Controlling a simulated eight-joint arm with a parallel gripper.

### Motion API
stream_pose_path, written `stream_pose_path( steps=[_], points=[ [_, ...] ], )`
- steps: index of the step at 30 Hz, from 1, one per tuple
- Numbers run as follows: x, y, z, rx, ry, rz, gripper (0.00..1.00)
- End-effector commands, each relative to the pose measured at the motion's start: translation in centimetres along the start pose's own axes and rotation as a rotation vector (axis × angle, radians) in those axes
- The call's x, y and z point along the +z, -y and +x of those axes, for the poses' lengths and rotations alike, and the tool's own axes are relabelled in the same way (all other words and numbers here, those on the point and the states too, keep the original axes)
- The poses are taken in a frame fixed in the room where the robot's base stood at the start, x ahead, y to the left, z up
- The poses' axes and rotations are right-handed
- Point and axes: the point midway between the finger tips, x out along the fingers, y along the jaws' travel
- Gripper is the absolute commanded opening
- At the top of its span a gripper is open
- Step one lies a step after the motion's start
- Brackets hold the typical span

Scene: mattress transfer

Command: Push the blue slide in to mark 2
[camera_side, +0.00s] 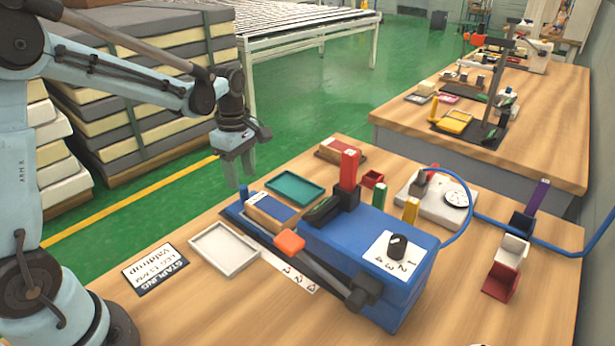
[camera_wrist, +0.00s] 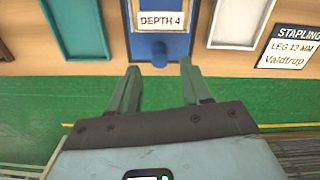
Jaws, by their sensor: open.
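The blue slide (camera_side: 236,213) sticks out from the left end of the blue machine (camera_side: 370,235), with an upright blue knob (camera_side: 243,191) near its outer end. In the wrist view the slide (camera_wrist: 177,44) is at the top, with its round knob (camera_wrist: 160,54) and a "DEPTH 4" label (camera_wrist: 161,20). A white strip with numbers (camera_side: 290,274) lies along the machine's front side. My gripper (camera_side: 240,172) is open and empty, above and beyond the slide's outer end. In the wrist view its fingertips (camera_wrist: 159,67) are either side of the knob's line, apparently not touching it.
A green tray (camera_side: 295,188) and a white tray (camera_side: 225,248) flank the slide. An orange-ended lever (camera_side: 290,242) runs along the machine's front. A black dial (camera_side: 397,246) sits on its numbered plate. A stapling card (camera_side: 155,268) lies at left. Green floor is beyond the table edge.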

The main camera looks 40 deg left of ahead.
Motion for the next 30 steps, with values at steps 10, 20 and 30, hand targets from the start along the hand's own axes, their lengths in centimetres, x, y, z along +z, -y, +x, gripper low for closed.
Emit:
stream_pose_path(
  steps=[10,20,30],
  points=[
    [0.0,0.0,4.4,0.001,0.001,0.001,0.48],
    [0.0,0.0,5.1,0.001,0.001,0.001,0.48],
    [0.0,0.0,5.1,0.001,0.001,0.001,0.1]
  ],
)
